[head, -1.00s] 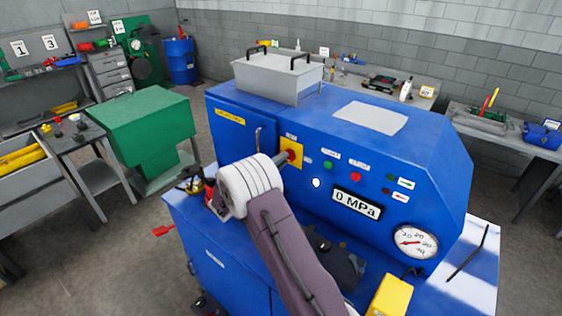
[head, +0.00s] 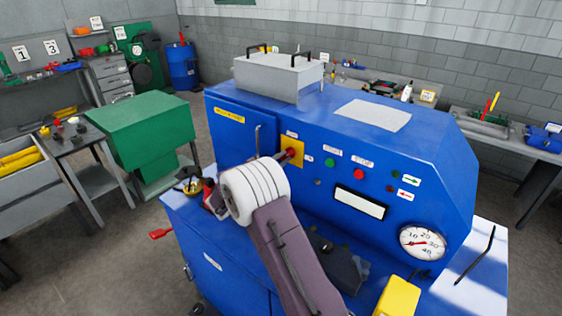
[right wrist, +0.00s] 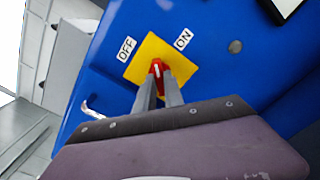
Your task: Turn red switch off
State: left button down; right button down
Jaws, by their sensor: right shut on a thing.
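The red switch (head: 291,152) sits on a yellow plate (head: 298,146) on the front of the blue machine. It also shows in the right wrist view (right wrist: 156,67), on the yellow plate (right wrist: 148,50) between an OFF label (right wrist: 126,48) and an ON label (right wrist: 183,39). My right gripper (right wrist: 158,80) is shut on the switch, one finger on each side of it. The fingers hide part of the knob, and I cannot read its exact pointing. The machine's display (head: 360,202) is blank and the small lamp (head: 317,182) is dark. My left gripper is not in view.
A green button (head: 329,162) and a red button (head: 358,174) are right of the switch. A gauge (head: 422,243) is lower right. A grey box (head: 279,78) stands on the machine.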

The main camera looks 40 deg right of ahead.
jog(key=n, duration=0.3)
jog(key=shift+r+n+p, duration=0.3)
jog(key=shift+d+n+p, duration=0.1)
jog(key=shift+n+p, duration=0.65)
jog(key=shift+n, duration=1.45)
jog(key=c, duration=1.6)
grip_release()
jog(key=shift+o, duration=0.8)
jog(key=shift+d+f, duration=0.1)
jog(key=shift+f, duration=0.1)
jog(key=b+v, duration=0.2)
jog(key=v, duration=0.7)
jog(key=shift+b, duration=0.4)
